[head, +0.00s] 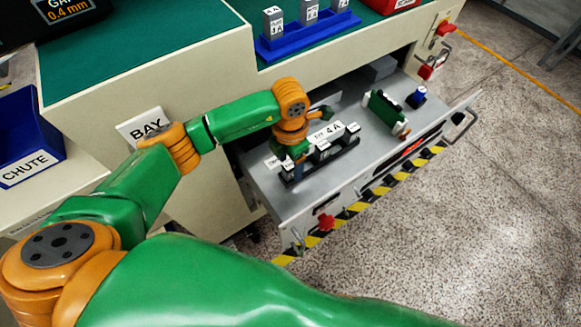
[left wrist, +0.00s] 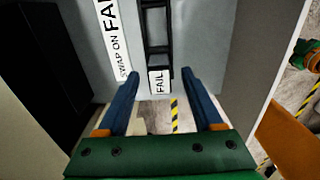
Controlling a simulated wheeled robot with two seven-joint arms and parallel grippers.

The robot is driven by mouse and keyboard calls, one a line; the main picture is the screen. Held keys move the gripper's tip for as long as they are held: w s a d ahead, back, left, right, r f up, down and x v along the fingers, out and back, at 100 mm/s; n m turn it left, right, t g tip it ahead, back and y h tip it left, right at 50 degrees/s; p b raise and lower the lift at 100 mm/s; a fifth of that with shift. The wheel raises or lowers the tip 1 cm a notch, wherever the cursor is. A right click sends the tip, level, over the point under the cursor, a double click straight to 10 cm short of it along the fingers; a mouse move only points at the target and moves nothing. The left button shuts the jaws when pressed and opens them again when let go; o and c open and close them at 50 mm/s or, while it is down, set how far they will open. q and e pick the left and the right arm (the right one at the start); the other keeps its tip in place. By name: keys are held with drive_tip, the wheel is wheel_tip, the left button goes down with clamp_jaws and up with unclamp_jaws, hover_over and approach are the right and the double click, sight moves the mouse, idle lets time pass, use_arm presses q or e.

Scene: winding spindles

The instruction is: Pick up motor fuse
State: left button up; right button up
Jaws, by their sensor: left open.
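I cannot tell which part is the motor fuse. My right gripper is not in view.
A blue rack (head: 310,38) with several grey labelled blocks stands on the green bench top. The drawer (head: 258,180) also holds a green-and-black unit (head: 385,108) and a small blue item (head: 417,97). A blue chute bin (head: 28,140) is at left. Speckled floor is clear at right.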

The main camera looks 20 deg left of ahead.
use_arm(q)
drive_tip(key=shift+f, duration=0.75)
clamp_jaws()
